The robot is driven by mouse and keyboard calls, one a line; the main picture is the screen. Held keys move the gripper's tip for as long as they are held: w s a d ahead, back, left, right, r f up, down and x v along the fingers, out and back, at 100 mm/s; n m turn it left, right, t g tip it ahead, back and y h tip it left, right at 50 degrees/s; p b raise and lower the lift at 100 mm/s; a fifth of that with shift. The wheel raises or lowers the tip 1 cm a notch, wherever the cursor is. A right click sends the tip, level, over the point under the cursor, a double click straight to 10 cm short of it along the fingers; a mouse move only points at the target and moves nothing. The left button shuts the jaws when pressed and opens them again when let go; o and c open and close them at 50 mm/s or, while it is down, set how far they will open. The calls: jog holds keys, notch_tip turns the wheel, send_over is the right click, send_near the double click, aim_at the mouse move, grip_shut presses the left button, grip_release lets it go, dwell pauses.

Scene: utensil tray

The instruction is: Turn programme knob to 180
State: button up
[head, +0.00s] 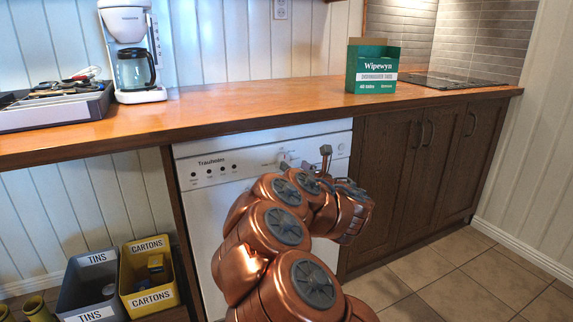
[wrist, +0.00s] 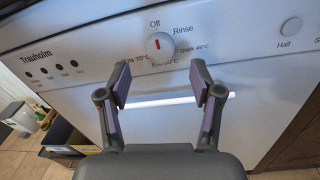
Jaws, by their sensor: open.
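The programme knob (wrist: 160,44) is a round white dial with a red mark on the front panel of the white dishwasher (head: 200,200). In the wrist view the red mark points up, near the "Off" label. "Rinse" and other labels surround the dial, partly blurred or hidden. In the head view the knob (head: 283,157) shows small, just above my arm. My gripper (wrist: 162,82) is open and empty. Its two purple-padded fingers stand apart just below the knob in the wrist view, and neither visibly touches it. In the head view my arm hides part of the dishwasher front.
A wooden counter (head: 225,98) runs above the dishwasher. It holds a coffee maker (head: 128,55), a utensil tray (head: 50,115) and a green box (head: 372,68). A "Half" button (wrist: 291,26) is right of the knob. Grey (head: 90,285) and yellow (head: 150,275) bins stand at lower left.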

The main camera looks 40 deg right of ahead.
aim_at(285, 159)
jog(key=shift+b+x, duration=0.45)
jog(key=shift+x, duration=2.3)
jog(key=c, duration=1.1)
jog(key=shift+c, duration=0.2)
